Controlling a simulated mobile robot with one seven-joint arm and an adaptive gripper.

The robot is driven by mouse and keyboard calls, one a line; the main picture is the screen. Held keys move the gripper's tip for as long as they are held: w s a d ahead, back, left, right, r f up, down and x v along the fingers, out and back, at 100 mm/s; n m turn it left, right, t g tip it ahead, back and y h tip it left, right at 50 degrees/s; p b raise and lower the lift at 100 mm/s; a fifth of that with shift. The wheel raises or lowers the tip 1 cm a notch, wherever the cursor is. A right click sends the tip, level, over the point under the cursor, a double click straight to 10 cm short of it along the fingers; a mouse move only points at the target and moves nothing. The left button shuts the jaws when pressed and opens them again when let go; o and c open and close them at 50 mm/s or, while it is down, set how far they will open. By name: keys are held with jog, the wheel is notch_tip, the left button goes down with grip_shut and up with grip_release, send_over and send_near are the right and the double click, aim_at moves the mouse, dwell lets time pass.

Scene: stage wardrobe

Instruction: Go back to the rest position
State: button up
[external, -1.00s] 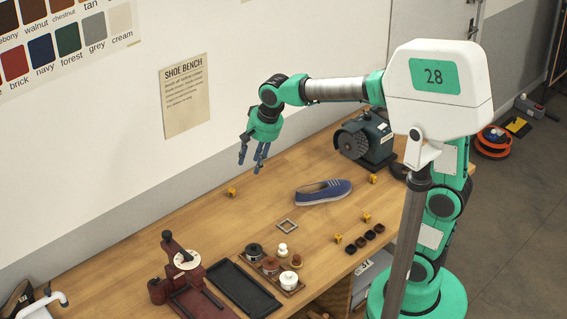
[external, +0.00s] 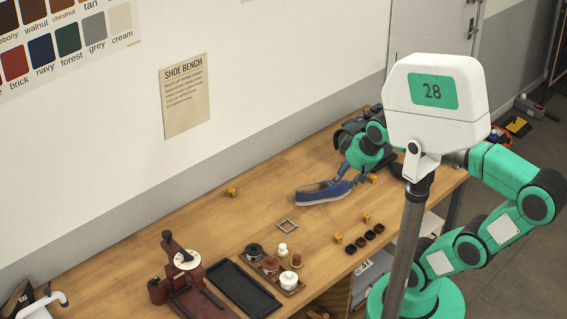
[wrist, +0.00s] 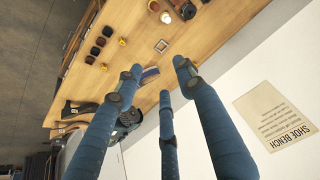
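My gripper (external: 352,175) hangs over the back right part of the bench, by the right end of the blue shoe (external: 316,194). In the external view its fingers overlap that end of the shoe; I cannot tell whether they touch it. In the wrist view my gripper (wrist: 160,82) has its fingers spread apart with nothing held between them. The shoe (wrist: 149,75) shows there partly hidden behind a finger. My arm is folded, with its elbow out to the right of my head.
The wooden bench (external: 220,225) holds small yellow cubes (external: 231,192), a square frame (external: 287,226), a black tray (external: 244,287), jars (external: 289,281) and a red press (external: 184,270). A dark grinding machine, mostly hidden by my arm, stands behind my gripper. The bench's middle left is clear.

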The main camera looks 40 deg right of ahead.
jog(key=shift+n, duration=0.5)
jog(key=s, duration=0.1)
jog(key=s+d+f, duration=0.1)
jog(key=s+f, duration=0.1)
jog(key=shift+s+d, duration=0.1)
jog(key=shift+d, duration=0.15)
jog(key=shift+o, duration=0.2)
dwell(1.2)
